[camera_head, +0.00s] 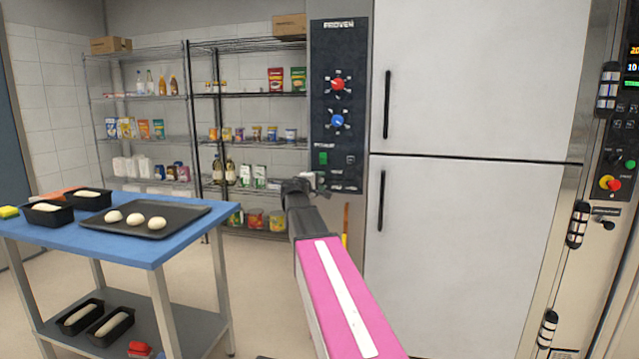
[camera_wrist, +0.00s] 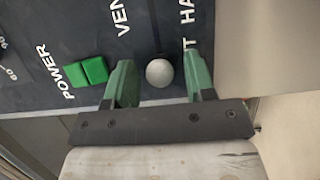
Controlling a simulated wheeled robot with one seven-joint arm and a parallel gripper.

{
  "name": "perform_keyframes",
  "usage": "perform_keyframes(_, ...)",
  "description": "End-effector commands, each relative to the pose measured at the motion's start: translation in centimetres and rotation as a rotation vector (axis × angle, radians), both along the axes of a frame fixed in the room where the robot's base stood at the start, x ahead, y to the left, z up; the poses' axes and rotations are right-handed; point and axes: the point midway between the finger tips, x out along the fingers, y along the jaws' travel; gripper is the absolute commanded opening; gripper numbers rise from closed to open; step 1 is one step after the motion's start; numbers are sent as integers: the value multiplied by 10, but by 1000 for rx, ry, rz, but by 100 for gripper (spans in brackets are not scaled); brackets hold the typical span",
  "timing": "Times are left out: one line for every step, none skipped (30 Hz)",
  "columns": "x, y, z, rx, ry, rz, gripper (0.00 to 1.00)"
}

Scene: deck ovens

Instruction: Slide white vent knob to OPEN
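The white vent knob (camera_wrist: 159,72) is a small round knob on the dark prover control panel (camera_head: 338,60). In the wrist view it sits between the two green fingers of my gripper (camera_wrist: 158,79), with a gap on both sides. My gripper is open. In the head view my gripper (camera_head: 304,183) is at the lower part of the panel, and the arm hides part of that area. Letters beginning "VEN" show above the knob, cut off by the frame edge. I cannot read an OPEN mark.
A green power switch (camera_wrist: 87,71) is left of the knob in the wrist view. A red dial (camera_head: 338,84) and a blue dial (camera_head: 337,121) are higher on the panel. White prover doors (camera_head: 475,75) are to the right. A blue table (camera_head: 150,248) stands left.

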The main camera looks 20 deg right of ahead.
Motion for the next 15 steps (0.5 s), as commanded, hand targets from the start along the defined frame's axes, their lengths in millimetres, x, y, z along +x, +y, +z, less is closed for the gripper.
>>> perform_keyframes(0, 0, 0, 0, 0, 0, 33)
perform_keyframes(0, 0, 0, 0, 0, 0, 23)
perform_keyframes(0, 0, 0, 0, 0, 0, 10)
perform_keyframes(0, 0, 0, 0, 0, 0, 0)
perform_keyframes(0, 0, 0, 0, 0, 0, 0)
perform_keyframes(0, 0, 0, 0, 0, 0, 0)
perform_keyframes(0, 0, 0, 0, 0, 0, 0)
perform_keyframes(0, 0, 0, 0, 0, 0, 0)
perform_keyframes(0, 0, 0, 0, 0, -1, 0)
perform_keyframes(-1, 0, 0, 0, 0, -1, 0)
perform_keyframes(-2, -1, 0, 0, 0, -1, 0)
perform_keyframes(-3, -4, 0, 0, 0, -1, 0)
perform_keyframes(-6, -7, 0, 0, 0, -2, 0)
perform_keyframes(-9, -11, 0, 0, 0, -2, 0)
perform_keyframes(-14, -18, 0, 1, 0, -4, 0)
